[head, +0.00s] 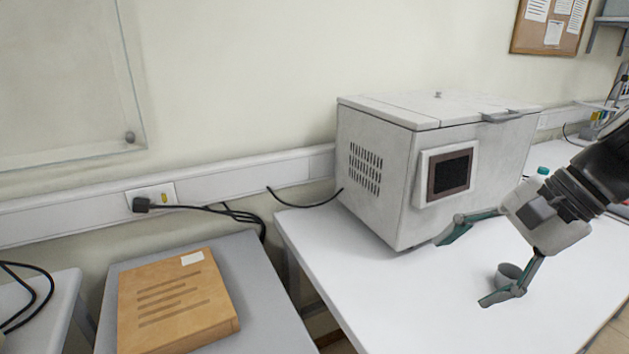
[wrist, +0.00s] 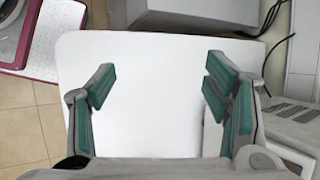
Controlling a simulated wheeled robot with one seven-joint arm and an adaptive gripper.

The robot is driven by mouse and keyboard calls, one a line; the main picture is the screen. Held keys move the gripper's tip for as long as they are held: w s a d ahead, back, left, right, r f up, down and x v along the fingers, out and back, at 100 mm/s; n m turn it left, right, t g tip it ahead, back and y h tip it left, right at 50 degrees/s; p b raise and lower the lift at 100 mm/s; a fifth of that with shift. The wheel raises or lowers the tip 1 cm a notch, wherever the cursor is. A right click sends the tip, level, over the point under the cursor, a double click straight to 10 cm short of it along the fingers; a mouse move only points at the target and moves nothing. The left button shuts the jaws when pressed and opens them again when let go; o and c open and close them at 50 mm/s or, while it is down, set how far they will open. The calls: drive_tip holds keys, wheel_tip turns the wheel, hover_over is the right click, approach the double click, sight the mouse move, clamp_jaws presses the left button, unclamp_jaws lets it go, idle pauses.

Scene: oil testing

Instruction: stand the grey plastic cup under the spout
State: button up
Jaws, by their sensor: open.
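The grey cup (head: 509,273) stands on the white table, partly hidden behind one finger of my gripper in the head view. My gripper (head: 465,270) is open, with its fingers spread apart above the table in front of the white box-shaped machine. In the wrist view my gripper (wrist: 158,90) has bare white tabletop between its teal finger pads and holds nothing. The cup cannot be made out in the wrist view. I cannot make out a spout in either view.
The white machine (head: 385,195) with a dark screen stands on the white table (head: 375,290). A teal-capped item (head: 543,171) shows behind my gripper. A brown folder (head: 175,300) lies on a grey surface at the left. Black cables (head: 225,211) run along the wall.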

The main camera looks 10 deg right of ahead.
drive_tip(key=w+d+f+m+t+y+b, duration=0.2)
drive_tip(key=w+d+f+m, duration=0.25)
drive_tip(key=d, duration=0.25)
drive_tip(key=m+t+h+b, duration=0.3)
drive_tip(key=m+t+b, duration=0.45)
drive_tip(key=m, duration=0.65)
approach(500, 269)
drive_tip(key=shift+w+a+f+t, duration=0.1)
drive_tip(key=shift+w+f+t, duration=0.15)
drive_tip(key=shift+w, duration=0.2)
drive_tip(key=shift+w+f+t, duration=0.1)
drive_tip(key=shift+w+f, duration=0.25)
drive_tip(key=shift+w, duration=0.15)
drive_tip(key=shift+w+a+f, duration=0.2)
drive_tip(key=shift+w+a, duration=0.15)
drive_tip(key=shift+w, duration=0.1)
drive_tip(key=x, duration=0.4)
drive_tip(key=shift+a, duration=0.2)
drive_tip(key=c, duration=1.2)
